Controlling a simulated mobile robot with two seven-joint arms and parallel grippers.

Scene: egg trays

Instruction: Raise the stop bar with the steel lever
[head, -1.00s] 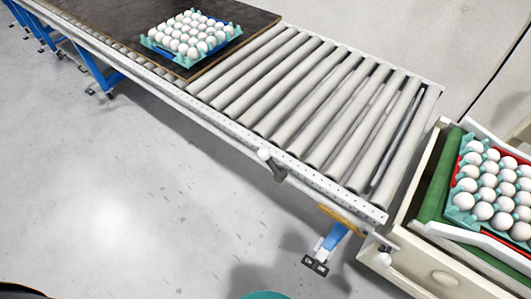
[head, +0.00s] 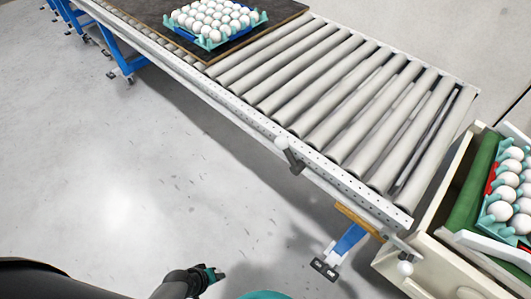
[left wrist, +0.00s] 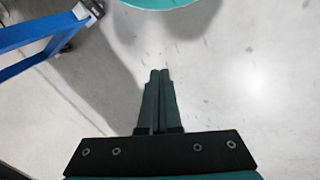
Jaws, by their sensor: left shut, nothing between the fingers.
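A light steel lever (head: 401,246) with a white ball knob sticks out at the near right corner of the roller conveyor. A thin dark bar (head: 428,142), low between the last rollers, looks like the stop bar; it does not stand above them. My left gripper (head: 213,274) is low over the floor at the bottom of the head view, well left of the lever and apart from it. In the left wrist view its fingers (left wrist: 158,75) are closed together and empty, above bare floor. My right gripper is not in view.
A second, dark lever (head: 292,158) with a pale knob hangs on the conveyor's side rail. An egg tray (head: 211,41) sits on the dark board at the back. A cream bin (head: 436,258) with eggs stands at the right. Open floor lies in front.

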